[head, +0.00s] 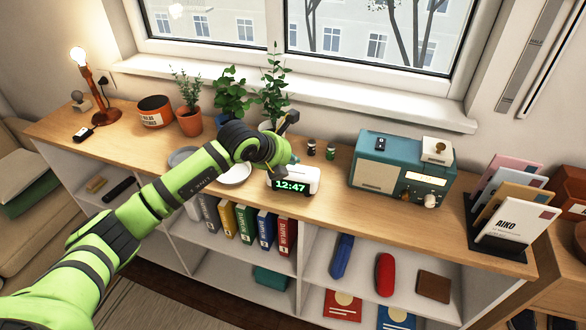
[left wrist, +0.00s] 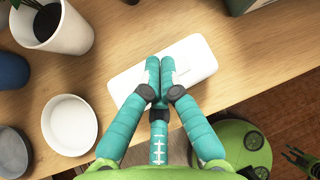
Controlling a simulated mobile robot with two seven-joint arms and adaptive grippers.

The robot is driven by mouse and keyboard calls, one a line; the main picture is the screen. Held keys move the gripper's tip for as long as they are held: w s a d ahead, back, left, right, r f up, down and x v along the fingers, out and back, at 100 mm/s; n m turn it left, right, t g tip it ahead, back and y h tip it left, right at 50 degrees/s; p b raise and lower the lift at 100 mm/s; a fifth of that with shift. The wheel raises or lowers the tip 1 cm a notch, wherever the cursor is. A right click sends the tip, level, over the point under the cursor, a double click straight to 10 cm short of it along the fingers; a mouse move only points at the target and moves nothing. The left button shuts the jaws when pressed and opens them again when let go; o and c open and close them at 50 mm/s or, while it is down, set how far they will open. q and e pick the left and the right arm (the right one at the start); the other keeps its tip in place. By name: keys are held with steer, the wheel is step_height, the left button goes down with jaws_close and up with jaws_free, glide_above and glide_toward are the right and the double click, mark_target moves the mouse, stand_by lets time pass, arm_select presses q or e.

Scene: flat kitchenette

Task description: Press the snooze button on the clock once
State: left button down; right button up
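The clock (head: 311,178) is a small white box on the wooden shelf top, with green digits reading 12:47 on its front. In the left wrist view the clock (left wrist: 200,58) lies under my left gripper's fingers, its plain white top partly covered. My left gripper (left wrist: 160,65) has its two teal fingers side by side, tips together, with nothing between them. In the head view the gripper (head: 288,163) points down at the clock's top, from behind and left. I cannot tell whether the tips touch it. The snooze button is not clearly visible.
A white dish (head: 235,173) and potted plants (head: 190,120) stand left of and behind the clock. Two small jars (head: 330,152) stand behind it. A teal radio (head: 400,170) and a letter rack (head: 497,238) are to the right. Bare wood lies between clock and radio.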

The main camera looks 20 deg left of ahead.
mark_target(291, 170)
stand_by(0.8)
arm_select(q)
steer(key=shift+f+b, duration=0.4)
steer(key=shift+b, duration=0.15)
steer(key=shift+f+b, duration=0.35)
steer(key=shift+b, duration=0.05)
stand_by(0.3)
stand_by(0.4)
steer(key=shift+r+p, duration=0.35)
steer(key=shift+r, duration=0.35)
steer(key=shift+r+p, duration=1.4)
steer(key=shift+r, duration=1.15)
